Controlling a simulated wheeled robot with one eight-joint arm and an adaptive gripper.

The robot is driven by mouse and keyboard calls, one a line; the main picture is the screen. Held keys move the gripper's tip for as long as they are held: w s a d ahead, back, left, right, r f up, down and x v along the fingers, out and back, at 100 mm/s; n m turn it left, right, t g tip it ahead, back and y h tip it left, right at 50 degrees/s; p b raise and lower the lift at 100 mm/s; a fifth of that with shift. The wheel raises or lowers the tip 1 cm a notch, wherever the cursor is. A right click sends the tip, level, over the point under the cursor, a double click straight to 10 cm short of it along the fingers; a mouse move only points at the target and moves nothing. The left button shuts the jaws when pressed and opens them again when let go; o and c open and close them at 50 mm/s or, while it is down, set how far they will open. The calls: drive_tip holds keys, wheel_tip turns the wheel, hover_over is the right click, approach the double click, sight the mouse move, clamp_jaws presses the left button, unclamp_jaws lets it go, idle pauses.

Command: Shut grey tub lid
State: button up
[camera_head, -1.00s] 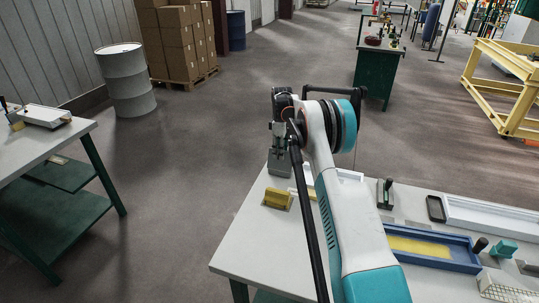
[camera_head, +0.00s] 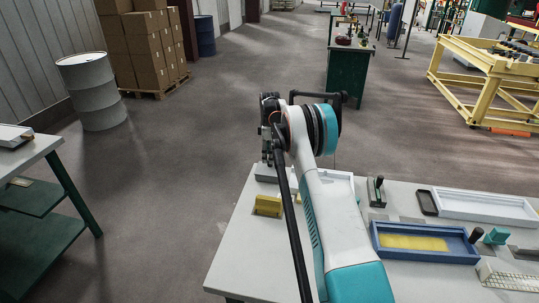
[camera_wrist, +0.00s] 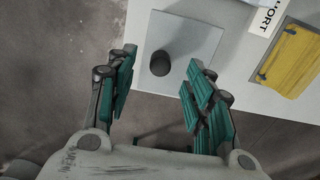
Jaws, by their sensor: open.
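The grey tub (camera_head: 266,174) stands at the far left corner of the workbench, partly hidden by my gripper and arm in the head view. In the wrist view its square grey lid (camera_wrist: 190,48) shows from above, with a round black knob (camera_wrist: 160,63) on it. It is too hidden to tell how far the lid is closed. My gripper (camera_wrist: 161,72) is open. Its two teal-padded fingers stand on either side of the knob, apart from it. In the head view my gripper (camera_head: 267,157) is just over the tub.
A yellow block (camera_head: 267,206) stands near the tub, with a white label (camera_wrist: 264,17) beside it in the wrist view. A blue tray (camera_head: 462,256), a white tray (camera_head: 490,208) and small tools lie to the right. Floor is open left of the bench.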

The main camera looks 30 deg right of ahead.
wheel_tip(320, 180, up, 12)
idle(0.6)
drive_tip(key=shift+a+r, duration=0.1)
idle(0.4)
